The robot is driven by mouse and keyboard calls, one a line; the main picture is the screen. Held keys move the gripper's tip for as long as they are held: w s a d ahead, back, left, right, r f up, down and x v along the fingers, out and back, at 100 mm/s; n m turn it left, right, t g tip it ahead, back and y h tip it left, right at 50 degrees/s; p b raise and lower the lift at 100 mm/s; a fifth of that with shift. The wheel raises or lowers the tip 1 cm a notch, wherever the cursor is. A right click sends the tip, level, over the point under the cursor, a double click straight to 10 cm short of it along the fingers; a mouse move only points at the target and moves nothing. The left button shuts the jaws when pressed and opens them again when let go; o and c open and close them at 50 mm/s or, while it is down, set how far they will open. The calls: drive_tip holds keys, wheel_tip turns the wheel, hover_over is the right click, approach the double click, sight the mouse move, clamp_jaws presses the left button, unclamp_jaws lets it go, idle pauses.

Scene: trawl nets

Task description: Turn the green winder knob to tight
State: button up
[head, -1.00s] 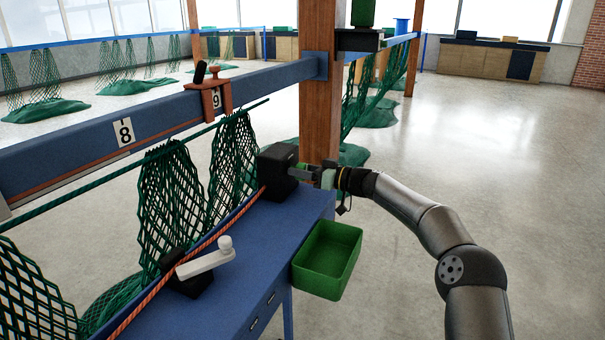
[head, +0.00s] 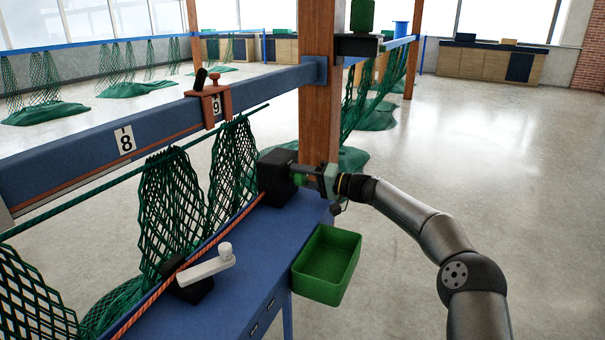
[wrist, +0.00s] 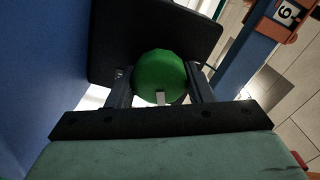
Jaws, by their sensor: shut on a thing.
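The green winder knob (wrist: 160,77) sits on the face of the black winder box, between the two fingers of my gripper (wrist: 160,85). A pale mark shows on the knob's near edge in the wrist view. My gripper is shut on the knob, one finger on each side. In the head view the black winder box (head: 274,172) stands at the far end of the blue bench, and my gripper (head: 303,176) meets it from the right. The knob is mostly covered by the fingers there. No tight marking can be made out.
A green bin (head: 327,264) hangs at the right edge of the blue bench (head: 255,258). A white crank handle (head: 207,265) is nearer on the bench. A wooden post (head: 318,115) stands close behind my gripper. Green nets (head: 172,205) hang at left. Open floor lies at right.

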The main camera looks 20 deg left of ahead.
drive_tip(key=m+p, duration=0.3)
drive_tip(key=m, duration=0.3)
drive_tip(key=m+p, duration=0.2)
drive_tip(key=m, duration=0.2)
drive_tip(key=shift+f+m+p, duration=0.15)
drive_tip(key=shift+m+p, duration=0.15)
drive_tip(key=shift+p, duration=0.05)
idle(0.4)
drive_tip(key=o, duration=1)
drive_tip(key=shift+f, duration=0.1)
drive_tip(key=shift+c, duration=0.2)
drive_tip(key=s+d+b, duration=0.1)
drive_tip(key=d, duration=1.6)
drive_tip(key=shift+s+d, duration=0.15)
drive_tip(key=shift+d, duration=0.1)
